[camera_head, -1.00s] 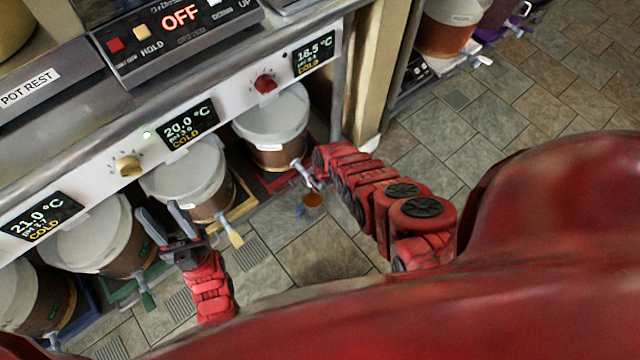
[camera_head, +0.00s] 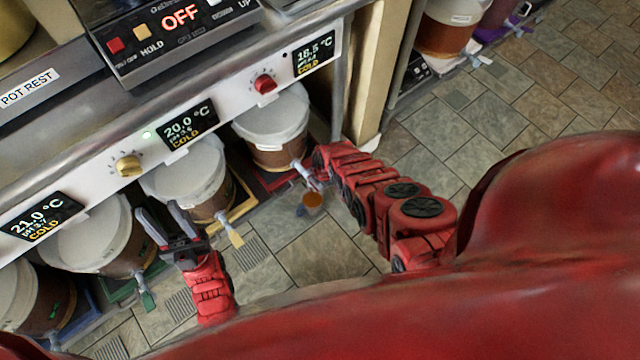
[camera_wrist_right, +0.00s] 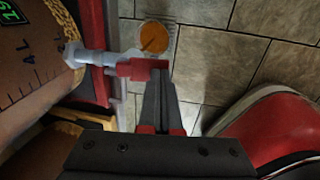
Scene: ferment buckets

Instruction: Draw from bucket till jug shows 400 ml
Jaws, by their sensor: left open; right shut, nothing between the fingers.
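The bucket (camera_head: 270,146) with a pale lid stands under the counter; its tap (camera_head: 309,177) points out over the floor. In the right wrist view the bucket wall (camera_wrist_right: 28,72) shows scale marks, and the tap has a red handle (camera_wrist_right: 138,68). The jug (camera_head: 313,203) is below the tap with orange-brown liquid in it, also seen from above in the right wrist view (camera_wrist_right: 153,40). Its level marks cannot be read. My right gripper (camera_wrist_right: 158,82) is shut and empty, its tips at the red handle, seemingly touching. My left gripper (camera_head: 158,222) is open and empty, left of the jug.
More lidded buckets (camera_head: 185,175) with taps stand in a row to the left under the counter. The counter front carries knobs and displays, one reading 18.5 °C (camera_head: 314,55). Another bucket (camera_head: 447,35) stands at upper right. The tiled floor (camera_head: 480,110) on the right is clear.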

